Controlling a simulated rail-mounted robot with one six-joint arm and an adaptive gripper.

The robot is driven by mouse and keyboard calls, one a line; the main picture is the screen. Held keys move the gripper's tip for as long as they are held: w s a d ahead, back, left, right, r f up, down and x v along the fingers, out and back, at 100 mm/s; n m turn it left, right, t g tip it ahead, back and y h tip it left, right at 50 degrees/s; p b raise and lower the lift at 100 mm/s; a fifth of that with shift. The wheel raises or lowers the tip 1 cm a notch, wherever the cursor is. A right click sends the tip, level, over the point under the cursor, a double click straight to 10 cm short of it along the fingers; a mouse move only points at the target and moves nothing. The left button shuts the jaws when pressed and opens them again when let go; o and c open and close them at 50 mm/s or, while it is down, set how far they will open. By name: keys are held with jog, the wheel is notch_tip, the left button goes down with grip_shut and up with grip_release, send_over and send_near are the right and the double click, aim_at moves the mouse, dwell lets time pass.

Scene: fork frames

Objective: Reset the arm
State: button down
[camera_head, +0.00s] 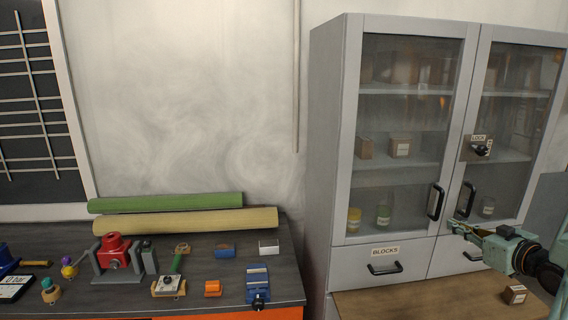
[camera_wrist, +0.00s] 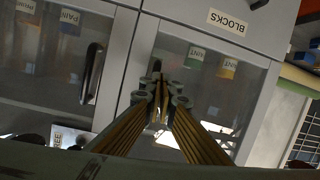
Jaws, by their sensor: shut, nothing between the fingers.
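My gripper (camera_head: 458,222) is at the right of the head view, in front of the grey cabinet (camera_head: 327,130), near the black handles of its glass doors. My teal arm comes in from the right edge. In the wrist view my gripper (camera_wrist: 160,88) shows as two yellow-brown fingers whose tips come together. The fingers are shut with nothing between them. The wrist view is upside down, with the cabinet doors and the BLOCKS label (camera_wrist: 227,22) behind the fingers. I cannot tell whether the gripper touches the cabinet.
Below the doors is a drawer handle (camera_head: 385,268). A small box (camera_head: 515,294) sits on the wooden surface (camera_head: 420,302) under my gripper. The dark workbench (camera_head: 215,280) at left holds a red vise (camera_head: 115,250), a blue vise (camera_head: 257,283) and several small parts. Two rolls lie behind them.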

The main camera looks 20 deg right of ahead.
jog(key=w+a+r+g+h+b, duration=0.15)
jog(key=w+a+r+g, duration=0.35)
jog(key=w+a+r, duration=0.55)
jog(key=s+a+r+m+g, duration=0.15)
jog(key=s+a+r, duration=0.35)
jog(key=a, duration=0.8)
jog(key=s+a+r+n+g, duration=0.1)
jog(key=s+a+r+g, duration=0.15)
jog(key=a+r, duration=0.7)
jog(key=s+a+f+g+y, duration=0.1)
jog(key=s+a+f+y, duration=0.1)
jog(key=s+a, duration=1.2)
jog(key=s+a+f+g+y+p, duration=0.1)
jog(key=s+a+f, duration=0.3)
jog(key=s+a, duration=1)
jog(key=s+y, duration=0.1)
jog(key=s, duration=0.2)
jog(key=shift+d, duration=0.15)
